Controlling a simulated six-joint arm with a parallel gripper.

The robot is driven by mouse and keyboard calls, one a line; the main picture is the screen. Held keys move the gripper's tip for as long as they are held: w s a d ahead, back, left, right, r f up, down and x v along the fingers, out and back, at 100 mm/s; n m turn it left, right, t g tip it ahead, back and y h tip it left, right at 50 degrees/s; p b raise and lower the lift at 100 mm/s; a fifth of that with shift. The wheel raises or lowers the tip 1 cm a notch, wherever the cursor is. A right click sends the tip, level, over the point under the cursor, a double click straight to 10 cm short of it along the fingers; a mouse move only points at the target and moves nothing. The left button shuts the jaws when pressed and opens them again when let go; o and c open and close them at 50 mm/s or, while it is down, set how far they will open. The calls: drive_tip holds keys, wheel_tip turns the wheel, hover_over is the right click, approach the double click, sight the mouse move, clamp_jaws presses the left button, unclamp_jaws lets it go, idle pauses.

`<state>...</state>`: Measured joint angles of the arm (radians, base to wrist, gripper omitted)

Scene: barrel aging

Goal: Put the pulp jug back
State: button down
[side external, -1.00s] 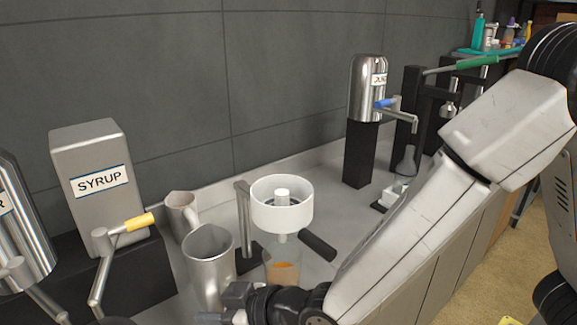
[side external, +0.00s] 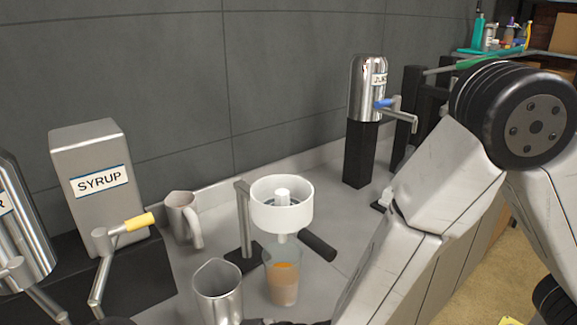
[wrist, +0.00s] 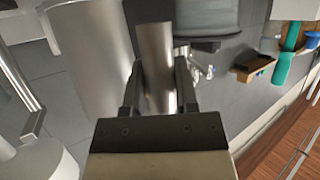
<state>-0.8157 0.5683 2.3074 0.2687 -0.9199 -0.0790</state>
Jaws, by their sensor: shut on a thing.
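The metal jug (side external: 218,292), grey and open-topped, is at the bottom of the side view; I take it to be the pulp jug, though no label shows. Its base is cut off, so I cannot tell whether it touches the counter. In the wrist view, its large body (wrist: 92,65) fills the left and its flat metal handle (wrist: 155,60) runs between my fingers. My gripper (wrist: 158,88) is shut on that handle. In the side view my gripper is mostly below the frame edge.
A white-topped juicer (side external: 282,215) stands right of the jug, with a glass of orange liquid (side external: 283,282) under it. A mug (side external: 180,218) stands behind the jug. The syrup dispenser (side external: 98,185) is at left; the juice dispenser (side external: 367,95) is farther back.

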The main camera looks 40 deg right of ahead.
drive_tip(key=shift+f, duration=0.3)
drive_tip(key=shift+f, duration=1.8)
drive_tip(key=shift+f, duration=0.15)
drive_tip(key=shift+c, duration=1.9)
unclamp_jaws()
drive_tip(key=shift+s+r, duration=0.15)
drive_tip(key=shift+r, duration=0.05)
drive_tip(key=v, duration=0.7)
